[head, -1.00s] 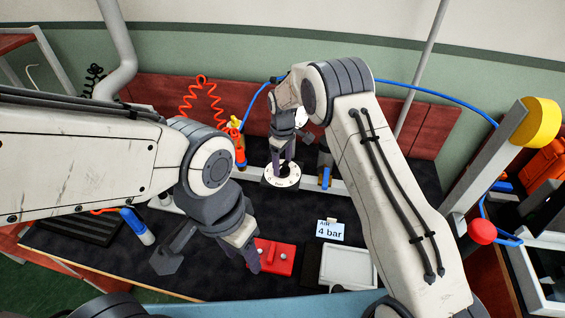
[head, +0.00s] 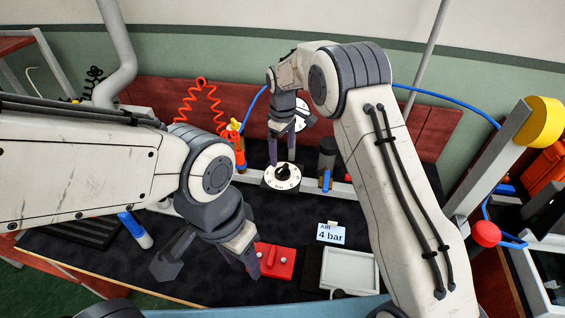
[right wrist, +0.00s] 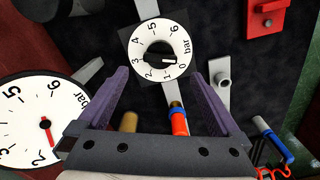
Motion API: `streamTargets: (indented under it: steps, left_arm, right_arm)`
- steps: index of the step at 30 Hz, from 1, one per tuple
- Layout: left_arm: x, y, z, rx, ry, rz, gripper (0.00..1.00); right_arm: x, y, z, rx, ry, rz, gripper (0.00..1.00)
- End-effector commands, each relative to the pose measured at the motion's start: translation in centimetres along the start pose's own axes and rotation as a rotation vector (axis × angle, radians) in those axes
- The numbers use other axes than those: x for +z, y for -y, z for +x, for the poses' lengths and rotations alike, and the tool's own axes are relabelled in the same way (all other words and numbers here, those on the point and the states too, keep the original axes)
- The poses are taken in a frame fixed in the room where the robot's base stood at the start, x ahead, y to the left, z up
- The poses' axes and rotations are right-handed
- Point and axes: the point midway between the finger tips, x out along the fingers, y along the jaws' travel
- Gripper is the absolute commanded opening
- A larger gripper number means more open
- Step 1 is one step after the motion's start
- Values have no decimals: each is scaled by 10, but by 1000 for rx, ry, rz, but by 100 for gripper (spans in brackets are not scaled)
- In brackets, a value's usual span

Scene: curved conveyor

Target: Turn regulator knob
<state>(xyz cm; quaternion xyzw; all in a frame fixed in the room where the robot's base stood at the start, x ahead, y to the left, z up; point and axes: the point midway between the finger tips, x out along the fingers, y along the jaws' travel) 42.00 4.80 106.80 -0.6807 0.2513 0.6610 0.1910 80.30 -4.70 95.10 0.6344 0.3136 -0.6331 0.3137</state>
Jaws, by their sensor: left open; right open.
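The regulator knob (head: 283,171) is a black knob on a round white dial with numbers and "bar". It also shows in the right wrist view (right wrist: 158,53), its white mark pointing near 0. My right gripper (head: 282,161) is open and empty just above the knob, fingers pointing down, apart from it. In the right wrist view its purple fingers spread below and to both sides of the dial. A round white gauge (right wrist: 30,112) with a red needle is at the left there. My left gripper (head: 209,266) is open and empty at the front left.
A card (head: 330,234) reads "AIR 4 bar". A red block (head: 277,261) and a white tray (head: 350,270) lie at the front. A blue-handled valve (head: 326,180) is right of the knob. An orange tool with a coiled hose (head: 237,150) is left of it. Dark mat lies between.

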Motion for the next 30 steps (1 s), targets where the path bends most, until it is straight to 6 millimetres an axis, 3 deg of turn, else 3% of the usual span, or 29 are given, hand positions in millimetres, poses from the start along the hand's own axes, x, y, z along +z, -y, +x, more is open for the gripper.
streamTargets:
  steps: [3,9,24,26,30]
  left_arm:
    - [0,0,4,0,0,0,50]
    - [0,0,6,0,0,0,50]
    - [0,0,6,0,0,0,50]
    - [0,0,6,0,0,0,50]
    - [0,0,6,0,0,0,50]
  right_arm:
    - [0,0,-20,2,-3,0,100]
    - [0,0,-39,1,-1,0,100]
    - [1,0,-41,0,0,3,100]
    - [4,0,-43,3,-4,17,100]
    - [31,1,-52,17,-23,117,100]
